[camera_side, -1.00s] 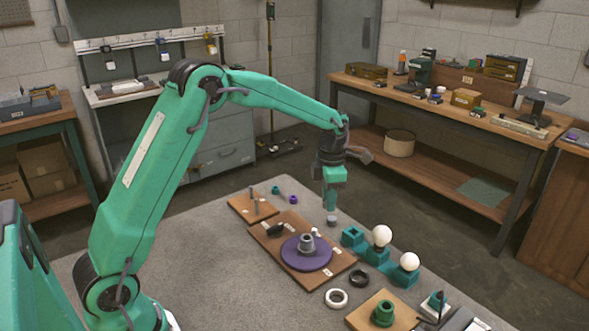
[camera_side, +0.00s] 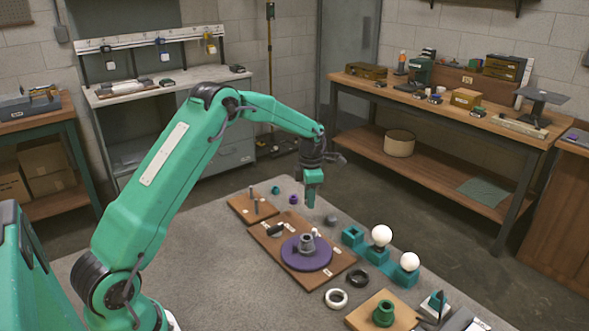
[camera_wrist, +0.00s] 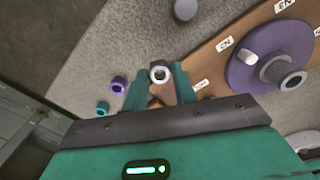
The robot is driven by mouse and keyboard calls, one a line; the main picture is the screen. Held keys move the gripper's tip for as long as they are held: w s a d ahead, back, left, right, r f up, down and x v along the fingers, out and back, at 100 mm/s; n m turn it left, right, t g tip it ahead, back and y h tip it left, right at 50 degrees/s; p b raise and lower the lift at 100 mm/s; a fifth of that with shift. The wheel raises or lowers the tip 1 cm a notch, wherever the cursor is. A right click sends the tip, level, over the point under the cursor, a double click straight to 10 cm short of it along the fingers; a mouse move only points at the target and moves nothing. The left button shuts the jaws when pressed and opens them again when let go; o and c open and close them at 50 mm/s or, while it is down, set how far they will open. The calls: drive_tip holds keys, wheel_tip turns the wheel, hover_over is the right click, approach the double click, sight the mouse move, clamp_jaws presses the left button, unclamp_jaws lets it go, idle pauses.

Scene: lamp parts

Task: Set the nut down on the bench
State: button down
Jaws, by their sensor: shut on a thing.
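My gripper (camera_side: 311,203) points down above the bench, beyond the far edge of the brown board. In the wrist view, its two fingers (camera_wrist: 159,88) are closed around a small pale ring-shaped nut (camera_wrist: 159,74). The nut is too small to make out in the side view. The grey bench top (camera_side: 210,250) lies below, and bare grey surface (camera_wrist: 110,45) shows ahead of the fingers in the wrist view. The exact height of the nut above the bench cannot be told.
The brown board (camera_side: 265,238) carries a purple disc (camera_side: 322,262) with a grey threaded post. A purple ring (camera_side: 293,199) and a teal ring (camera_side: 275,190) lie near the far edge. A grey round piece (camera_side: 331,219) and bulbs in teal holders (camera_side: 375,252) stand to the right.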

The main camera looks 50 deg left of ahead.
sight(309, 216)
drive_tip(key=shift+a+f, duration=0.15)
drive_tip(key=shift+a, duration=0.1)
drive_tip(key=shift+f, duration=2)
drive_tip(key=shift+f, duration=0.15)
drive_tip(key=c, duration=1.1)
unclamp_jaws()
wheel_tip(309, 216, up, 12)
drive_tip(key=shift+r, duration=0.2)
